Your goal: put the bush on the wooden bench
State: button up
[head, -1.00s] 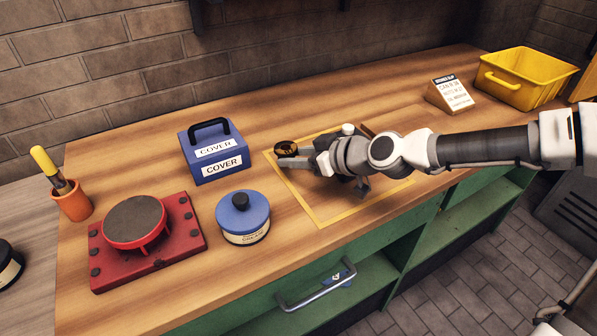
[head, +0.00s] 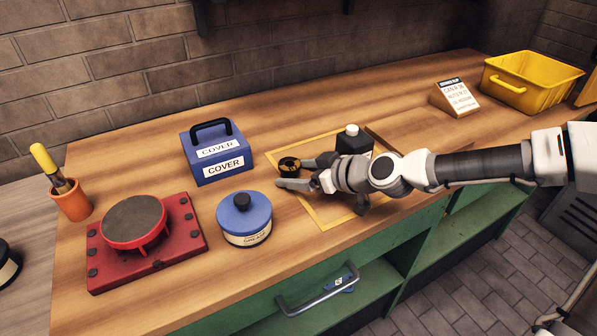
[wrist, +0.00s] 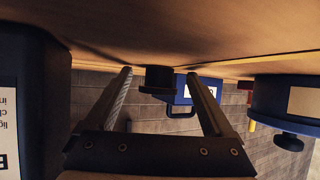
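The bush (head: 289,164) is a small dark ring with a brass-coloured inside. It rests upright on the wooden bench (head: 330,93), near the left edge of the yellow outline. My gripper (head: 292,173) is open, low over the bench, its fingers pointing left toward the bush. In the wrist view, which is upside down, the bush (wrist: 159,80) shows between and beyond the two spread fingertips, its base against the bench top. The fingers look clear of it.
A black bottle (head: 353,141) stands close behind my gripper. The blue cover box (head: 216,155) and blue grease tin (head: 244,218) stand to the left. A red stand (head: 147,243) is further left. A yellow bin (head: 528,82) and sign (head: 455,97) are at the right.

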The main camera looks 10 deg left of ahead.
jog(key=shift+s+d+r+p, duration=0.1)
jog(key=shift+d+r+p, duration=0.05)
jog(key=shift+r+p, duration=0.2)
jog(key=p+v, duration=0.4)
jog(key=v, duration=0.6)
jog(key=shift+d+r, duration=0.15)
jog(key=shift+s+d+r, duration=0.2)
jog(key=shift+s+d, duration=0.2)
jog(key=shift+d, duration=0.05)
